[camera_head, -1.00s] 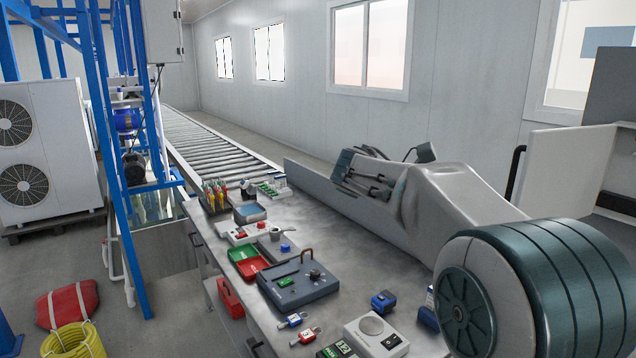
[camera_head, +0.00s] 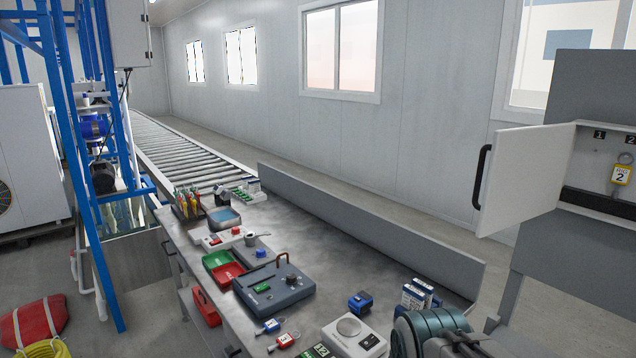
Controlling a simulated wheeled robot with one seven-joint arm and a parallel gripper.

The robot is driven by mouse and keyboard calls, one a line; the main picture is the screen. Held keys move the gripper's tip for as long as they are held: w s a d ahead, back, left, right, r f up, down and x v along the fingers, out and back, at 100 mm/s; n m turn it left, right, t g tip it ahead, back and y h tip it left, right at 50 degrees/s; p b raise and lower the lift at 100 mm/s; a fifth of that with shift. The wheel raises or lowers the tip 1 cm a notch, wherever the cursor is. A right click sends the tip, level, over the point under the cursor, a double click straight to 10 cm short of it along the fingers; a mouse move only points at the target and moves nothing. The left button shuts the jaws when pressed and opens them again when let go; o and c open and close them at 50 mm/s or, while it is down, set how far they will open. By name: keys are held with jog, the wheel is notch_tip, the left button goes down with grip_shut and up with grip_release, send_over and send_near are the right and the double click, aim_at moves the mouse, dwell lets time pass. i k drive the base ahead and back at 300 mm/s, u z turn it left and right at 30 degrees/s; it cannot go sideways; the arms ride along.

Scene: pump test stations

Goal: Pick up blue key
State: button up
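The blue key (camera_head: 268,326) lies on the near left edge of the grey bench (camera_head: 345,262), below the dark grey test box. A red key (camera_head: 284,341) lies close beside it, nearer to me. Both have a small light label and a metal end. My arm shows at the bottom right, low over the bench's near end. My gripper's fingers are not clearly in view, so its opening and contents are hidden.
The dark test box (camera_head: 284,293) stands behind the keys. Green (camera_head: 216,259) and red trays (camera_head: 227,273) lie beyond it. An open white cabinet door (camera_head: 525,180) juts out at right.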

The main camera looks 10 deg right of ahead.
aim_at(272, 325)
jog(key=u, duration=1.9)
jog(key=i, duration=1.75)
jog(key=z, duration=4.3)
